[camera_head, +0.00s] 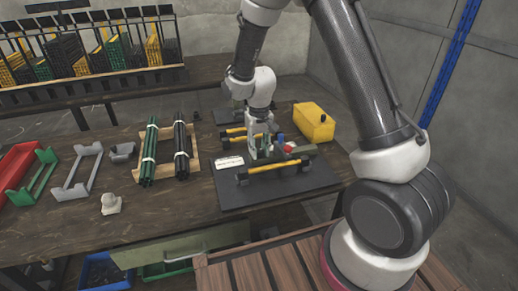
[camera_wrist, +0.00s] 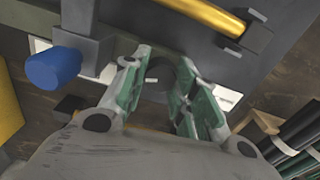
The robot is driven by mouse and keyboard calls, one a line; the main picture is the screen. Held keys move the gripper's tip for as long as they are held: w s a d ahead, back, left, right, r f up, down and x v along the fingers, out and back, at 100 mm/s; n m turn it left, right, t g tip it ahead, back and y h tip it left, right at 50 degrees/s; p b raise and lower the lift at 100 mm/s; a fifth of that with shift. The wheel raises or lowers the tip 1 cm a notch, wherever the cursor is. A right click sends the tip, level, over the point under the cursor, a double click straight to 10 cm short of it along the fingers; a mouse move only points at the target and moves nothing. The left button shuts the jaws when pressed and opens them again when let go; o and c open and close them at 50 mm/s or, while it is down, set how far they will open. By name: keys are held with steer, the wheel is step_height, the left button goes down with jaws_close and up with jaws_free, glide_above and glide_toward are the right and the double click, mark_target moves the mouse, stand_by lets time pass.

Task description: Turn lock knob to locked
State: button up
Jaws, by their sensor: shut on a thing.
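The press (camera_head: 240,195) lies on the bench as a dark base plate with yellow bars, a grey block and a white label. My gripper (camera_head: 261,150) points down over its middle. In the wrist view my gripper (camera_wrist: 170,95) has its green-padded fingers on either side of a dark round knob (camera_wrist: 185,72), which looks like the lock knob. The fingers are closed on it and hide much of it. Its lock position cannot be read.
A red part (camera_head: 288,149) sits close to the gripper. A yellow box (camera_head: 314,122) stands behind right. A wooden tray (camera_head: 167,168) with green and black rods lies left, with grey brackets (camera_head: 78,172) beyond. A rack of bins (camera_head: 90,55) stands behind.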

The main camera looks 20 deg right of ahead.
mark_target(259, 150)
steer(key=shift+m, duration=1.8)
steer(key=o, duration=1)
step_height(259, 150, up, 12)
steer(key=shift+r, duration=0.1)
